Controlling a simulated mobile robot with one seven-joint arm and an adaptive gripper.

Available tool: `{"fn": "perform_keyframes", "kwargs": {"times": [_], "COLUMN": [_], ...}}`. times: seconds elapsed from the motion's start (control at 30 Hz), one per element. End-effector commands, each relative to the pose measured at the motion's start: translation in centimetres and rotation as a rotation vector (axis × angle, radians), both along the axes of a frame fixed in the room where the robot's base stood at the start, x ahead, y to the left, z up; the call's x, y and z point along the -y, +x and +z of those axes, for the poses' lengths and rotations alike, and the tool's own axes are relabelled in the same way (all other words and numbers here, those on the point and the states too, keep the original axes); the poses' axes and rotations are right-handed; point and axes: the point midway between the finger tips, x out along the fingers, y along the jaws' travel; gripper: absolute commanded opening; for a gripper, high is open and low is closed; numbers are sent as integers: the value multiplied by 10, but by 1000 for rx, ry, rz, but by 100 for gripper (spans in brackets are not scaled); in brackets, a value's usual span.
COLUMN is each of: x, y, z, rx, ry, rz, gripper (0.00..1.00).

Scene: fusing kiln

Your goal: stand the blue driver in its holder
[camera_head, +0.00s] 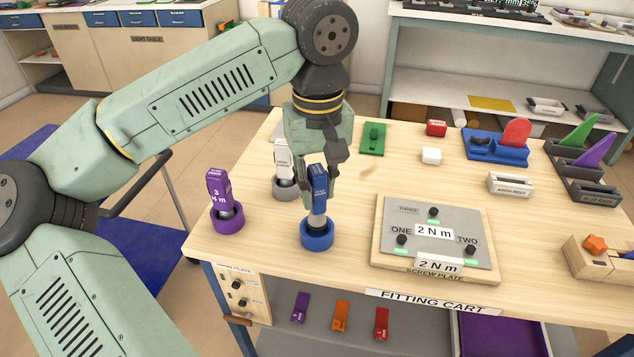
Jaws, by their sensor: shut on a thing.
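The blue driver (318,186) stands about upright with its lower end at the blue round holder (317,236) near the cart's front left. I cannot tell how deep it sits in the holder. My gripper (330,178) comes down from above, shut on the blue driver's upper part. A purple driver (219,190) stands tilted in a purple holder (228,222) to the left. A white driver (283,160) stands in a grey holder (285,189) just behind, partly beside my gripper.
The screw plate (436,240) lies right of the blue holder on the fitting cart (360,215). The wood between the blue holder and plate is clear.

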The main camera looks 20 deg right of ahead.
Motion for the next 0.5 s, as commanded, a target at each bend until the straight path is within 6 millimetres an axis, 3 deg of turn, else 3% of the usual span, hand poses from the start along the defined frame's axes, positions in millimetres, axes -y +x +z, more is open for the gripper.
{"fn": "perform_keyframes", "kwargs": {"times": [0.5], "x": [0], "y": [0], "z": [-14], "rx": [0], "ry": [0], "rz": [0], "gripper": [0]}}
